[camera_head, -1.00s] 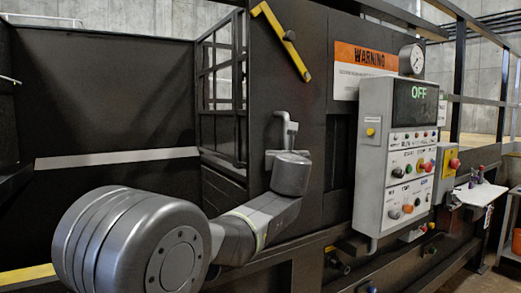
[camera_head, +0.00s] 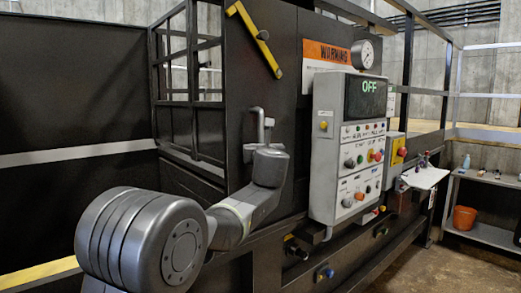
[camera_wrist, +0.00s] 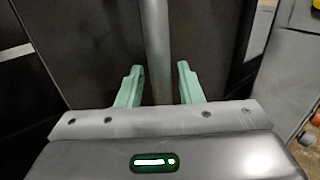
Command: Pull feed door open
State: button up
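The feed door appears to be the dark panel (camera_head: 240,95) with a yellow bar (camera_head: 255,38) near its top. A grey upright pipe handle (camera_head: 258,118) stands out from it. My arm reaches to this handle in the head view, where my wrist hides its lower part and my fingers. In the wrist view, the handle (camera_wrist: 157,50) runs upright between the two pale green fingers of my gripper (camera_wrist: 160,80). The fingers stand apart, one on each side of the handle, with a narrow gap showing on both sides.
A control console (camera_head: 345,150) reading OFF stands right of the panel, below a warning sign (camera_head: 325,55) and a gauge (camera_head: 363,54). A barred cage (camera_head: 188,75) is to the left. A shelf (camera_head: 485,238) with an orange bucket (camera_head: 465,217) stands at the far right.

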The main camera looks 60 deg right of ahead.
dwell(0.3)
jog(key=b+v, duration=0.4)
jog(key=v, duration=0.9)
jog(key=shift+s+a, duration=0.25)
jog(key=shift+a, duration=0.05)
jog(key=shift+d, duration=0.1)
jog(key=p+x, duration=0.3)
jog(key=x, duration=1)
jog(key=shift+w+p, duration=0.3)
jog(key=shift+p, duration=0.1)
